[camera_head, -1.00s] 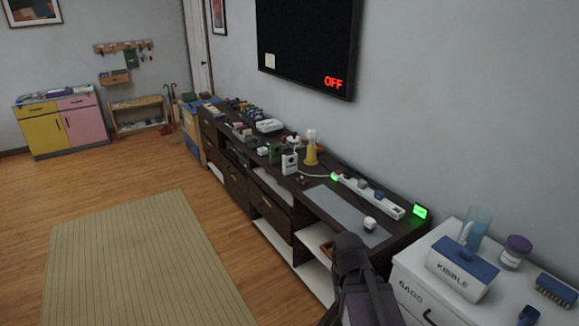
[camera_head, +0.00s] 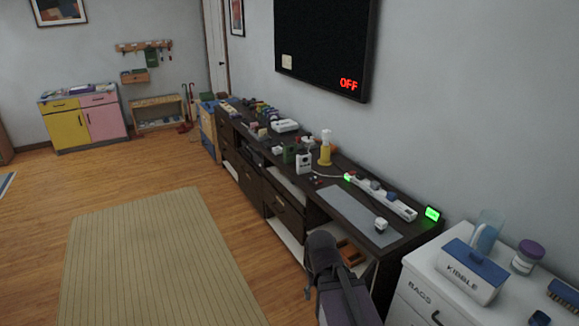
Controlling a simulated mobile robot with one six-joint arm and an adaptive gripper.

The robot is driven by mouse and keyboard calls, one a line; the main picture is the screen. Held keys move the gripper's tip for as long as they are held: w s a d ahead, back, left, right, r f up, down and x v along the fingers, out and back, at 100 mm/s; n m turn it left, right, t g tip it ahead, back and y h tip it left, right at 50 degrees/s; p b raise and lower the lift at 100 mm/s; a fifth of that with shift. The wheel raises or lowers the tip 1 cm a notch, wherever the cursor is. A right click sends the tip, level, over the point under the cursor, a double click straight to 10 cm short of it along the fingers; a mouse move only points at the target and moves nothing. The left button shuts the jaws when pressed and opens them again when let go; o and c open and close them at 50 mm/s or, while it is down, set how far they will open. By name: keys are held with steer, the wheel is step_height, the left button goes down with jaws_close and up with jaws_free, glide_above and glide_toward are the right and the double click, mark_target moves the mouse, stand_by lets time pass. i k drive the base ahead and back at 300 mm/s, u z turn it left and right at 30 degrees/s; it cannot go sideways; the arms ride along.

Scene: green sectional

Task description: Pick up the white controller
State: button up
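Several small white items lie on the long dark console (camera_head: 287,236); I cannot tell for sure which is the white controller. A white, flat, boxy item (camera_head: 285,125) lies toward the far end. A white upright item with dark marks (camera_head: 304,165) stands near the middle. A small white item (camera_head: 381,225) sits on the grey mat (camera_head: 350,212) at the near end. My dark arm rises from the bottom of the view in front of the console's near end. My gripper's fingers do not show, and none of these items is seen held.
A white cabinet (camera_head: 408,296) with a kibble box (camera_head: 470,280) stands at the near right. A power strip (camera_head: 385,197) lies along the console's back. A yellow and pink cabinet (camera_head: 84,125) stands far left. The floor around the beige rug (camera_head: 140,260) is clear.

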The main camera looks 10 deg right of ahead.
mark_target(303, 165)
steer(key=u, duration=4.95)
steer(key=i, duration=0.1)
steer(key=z, duration=3.2)
steer(key=i, duration=1.85)
steer(key=z, duration=0.75)
